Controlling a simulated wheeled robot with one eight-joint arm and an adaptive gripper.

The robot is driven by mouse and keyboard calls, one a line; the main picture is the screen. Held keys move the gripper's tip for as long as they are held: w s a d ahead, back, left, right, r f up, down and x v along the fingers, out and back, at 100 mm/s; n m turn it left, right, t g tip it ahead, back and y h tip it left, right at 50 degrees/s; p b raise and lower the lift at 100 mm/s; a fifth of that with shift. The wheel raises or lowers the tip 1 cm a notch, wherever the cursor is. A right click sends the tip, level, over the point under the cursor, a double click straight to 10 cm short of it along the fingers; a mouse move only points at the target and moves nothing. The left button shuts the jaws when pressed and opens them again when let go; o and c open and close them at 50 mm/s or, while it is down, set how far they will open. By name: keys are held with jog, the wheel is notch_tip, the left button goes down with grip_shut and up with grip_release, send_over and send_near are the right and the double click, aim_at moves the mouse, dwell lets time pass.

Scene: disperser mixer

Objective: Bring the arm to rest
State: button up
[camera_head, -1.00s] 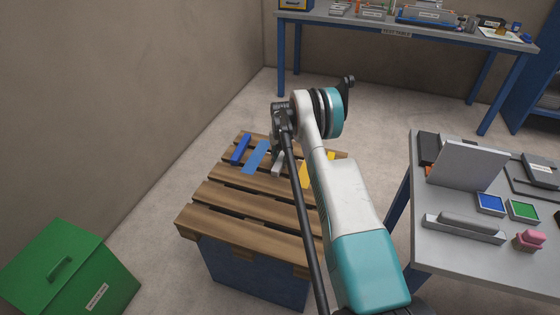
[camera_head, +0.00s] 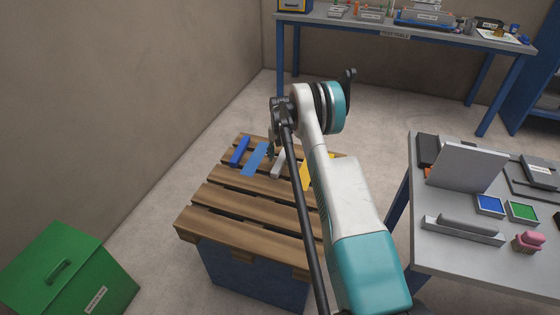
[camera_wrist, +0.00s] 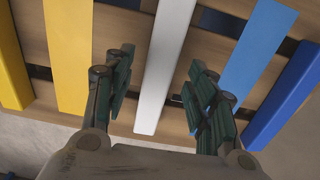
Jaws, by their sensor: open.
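My arm reaches out over the wooden pallet top (camera_head: 230,215) in the head view. My gripper (camera_head: 271,150) is small and partly hidden behind my own arm there. In the wrist view my gripper (camera_wrist: 155,80) is open, with its two fingers apart. A white bar (camera_wrist: 165,65) shows between the fingers, and I cannot tell how far below them it lies. The white bar also shows in the head view (camera_head: 279,165), partly covered by the arm.
On the pallet lie a dark blue bar (camera_head: 240,151), a lighter blue bar (camera_head: 255,158) and yellow pieces (camera_head: 308,172). A grey table (camera_head: 450,255) with a laptop-like panel (camera_head: 467,165) stands right. A green box (camera_head: 65,270) stands left. Bare floor lies beyond the pallet.

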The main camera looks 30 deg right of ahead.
notch_tip(320, 180, up, 9)
dwell(0.3)
